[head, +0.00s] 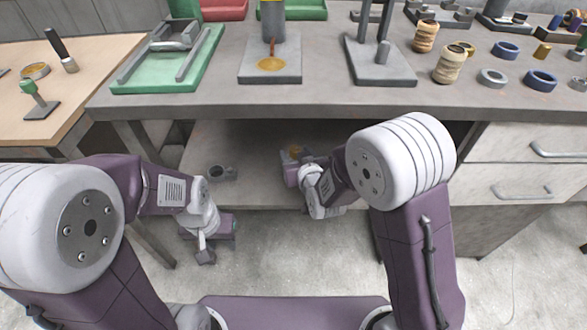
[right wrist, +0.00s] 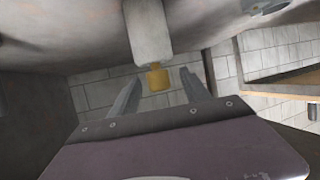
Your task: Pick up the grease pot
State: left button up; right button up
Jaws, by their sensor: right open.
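What looks like the grease pot is a grey cylinder (right wrist: 148,32) with a small gold knob (right wrist: 158,78) in the right wrist view. My right gripper (right wrist: 160,84) is open, with one finger on each side of the gold knob and a gap visible on both sides.
The bench top (head: 210,99) overhangs the lower shelf (head: 262,187). A dark grey ring-like part (head: 222,173) lies on that shelf, left of my right gripper. Drawers (head: 530,185) stand at the right. The bench top holds a green tray (head: 150,87), stands and rings.

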jog(key=shift+w+f+b, duration=0.15)
jog(key=shift+w+b, duration=0.05)
jog(key=shift+b, duration=0.1)
jog(key=b+x, duration=0.2)
jog(key=x, duration=0.2)
jog(key=shift+w, duration=0.3)
grip_shut()
dwell(0.9)
